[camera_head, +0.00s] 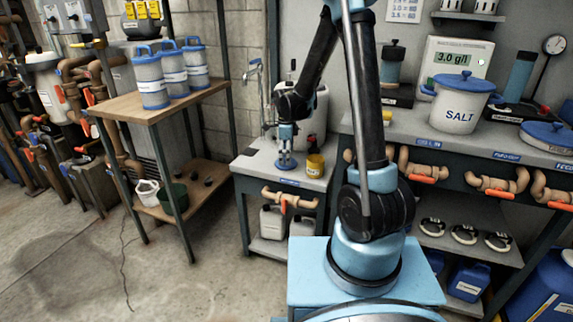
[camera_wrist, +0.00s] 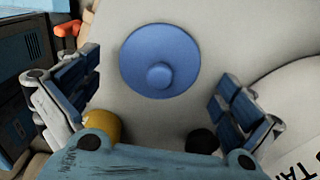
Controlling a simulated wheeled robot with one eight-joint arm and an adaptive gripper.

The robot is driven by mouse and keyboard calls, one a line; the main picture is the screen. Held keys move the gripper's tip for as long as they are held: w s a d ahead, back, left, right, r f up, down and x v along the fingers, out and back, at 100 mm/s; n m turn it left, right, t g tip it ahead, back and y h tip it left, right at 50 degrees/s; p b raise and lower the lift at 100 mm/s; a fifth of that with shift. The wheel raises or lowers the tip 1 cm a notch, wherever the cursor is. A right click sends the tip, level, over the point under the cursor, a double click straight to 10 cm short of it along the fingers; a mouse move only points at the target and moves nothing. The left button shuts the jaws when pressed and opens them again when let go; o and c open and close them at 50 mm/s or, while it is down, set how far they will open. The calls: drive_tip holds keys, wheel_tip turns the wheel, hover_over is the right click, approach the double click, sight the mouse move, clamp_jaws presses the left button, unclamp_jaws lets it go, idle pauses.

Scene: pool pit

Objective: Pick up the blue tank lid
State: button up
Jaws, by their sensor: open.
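The blue tank lid (camera_wrist: 160,55) is a round blue disc with a knob at its middle. It lies flat on the pale top of the small bench, and in the head view its edge shows (camera_head: 287,164) under my gripper (camera_head: 287,146). In the wrist view my gripper (camera_wrist: 157,85) is open. One finger is left of the lid and one right, apart from it, with the lid toward the picture's top. The fingers hold nothing.
A yellow jar (camera_head: 315,163) stands right beside the lid. A white tank (camera_head: 308,110) stands behind it. A larger bench with a SALT pot (camera_head: 459,104) is at right. A wooden table (camera_head: 155,102) with blue-lidded canisters stands at left, with open floor in front.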

drive_tip(key=shift+f, duration=0.8)
drive_tip(key=c, duration=1.3)
drive_tip(key=shift+r, duration=0.1)
